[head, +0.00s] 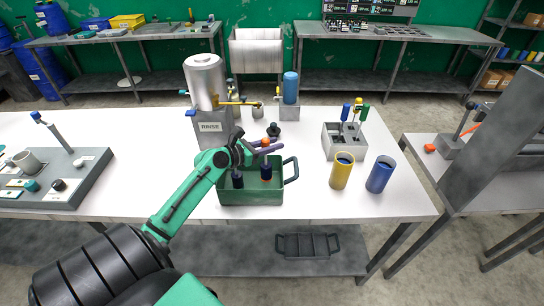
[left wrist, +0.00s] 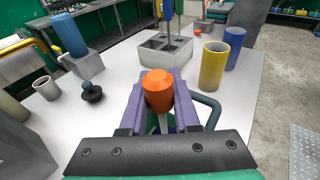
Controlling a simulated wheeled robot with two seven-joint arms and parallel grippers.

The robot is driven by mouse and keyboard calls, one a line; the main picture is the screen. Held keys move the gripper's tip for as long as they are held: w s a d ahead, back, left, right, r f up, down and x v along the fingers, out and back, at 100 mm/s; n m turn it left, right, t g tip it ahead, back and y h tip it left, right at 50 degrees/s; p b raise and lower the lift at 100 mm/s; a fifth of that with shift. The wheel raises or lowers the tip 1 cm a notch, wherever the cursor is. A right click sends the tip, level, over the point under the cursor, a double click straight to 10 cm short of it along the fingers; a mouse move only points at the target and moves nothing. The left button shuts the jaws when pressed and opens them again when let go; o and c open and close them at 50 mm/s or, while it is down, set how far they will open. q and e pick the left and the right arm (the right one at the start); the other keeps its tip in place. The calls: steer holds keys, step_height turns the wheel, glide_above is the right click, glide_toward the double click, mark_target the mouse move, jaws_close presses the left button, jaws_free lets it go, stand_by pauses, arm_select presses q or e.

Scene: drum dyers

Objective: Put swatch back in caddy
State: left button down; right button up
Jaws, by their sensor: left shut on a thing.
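My left gripper (head: 268,147) is shut on an orange-topped piece, which I take to be the swatch (left wrist: 158,92). Its orange top stands up between the purple fingers in the left wrist view, with a pale stem below. The green caddy (head: 250,197) sits on the white table directly under the gripper, with a handle at its right side. The held piece is over the caddy; its lower end is hidden by the fingers, so I cannot tell whether it touches. Two dark-topped pieces stand in the caddy. My right gripper is not in view.
A yellow cup (head: 341,172) and a blue cup (head: 380,175) stand right of the caddy. A grey divided box (head: 343,145) with tools is behind them. The rinse tank (head: 208,128) and a dark knobbed stopper (head: 274,131) stand behind the caddy. The front right table is clear.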

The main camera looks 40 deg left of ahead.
arm_select(q)
step_height(320, 180, down, 5)
steer(key=shift+f+b, duration=0.1)
steer(key=shift+b, duration=0.45)
steer(key=c, duration=0.6)
jaws_free()
steer(key=shift+c, duration=0.2)
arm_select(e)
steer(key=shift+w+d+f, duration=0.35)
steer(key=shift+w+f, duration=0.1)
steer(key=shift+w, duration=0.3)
arm_select(q)
steer(key=shift+r, duration=0.25)
steer(key=shift+s+a+f, duration=0.1)
steer(key=shift+s, duration=0.2)
steer(key=b+v, duration=0.2)
steer(key=v, duration=0.9)
steer(key=shift+s, duration=0.2)
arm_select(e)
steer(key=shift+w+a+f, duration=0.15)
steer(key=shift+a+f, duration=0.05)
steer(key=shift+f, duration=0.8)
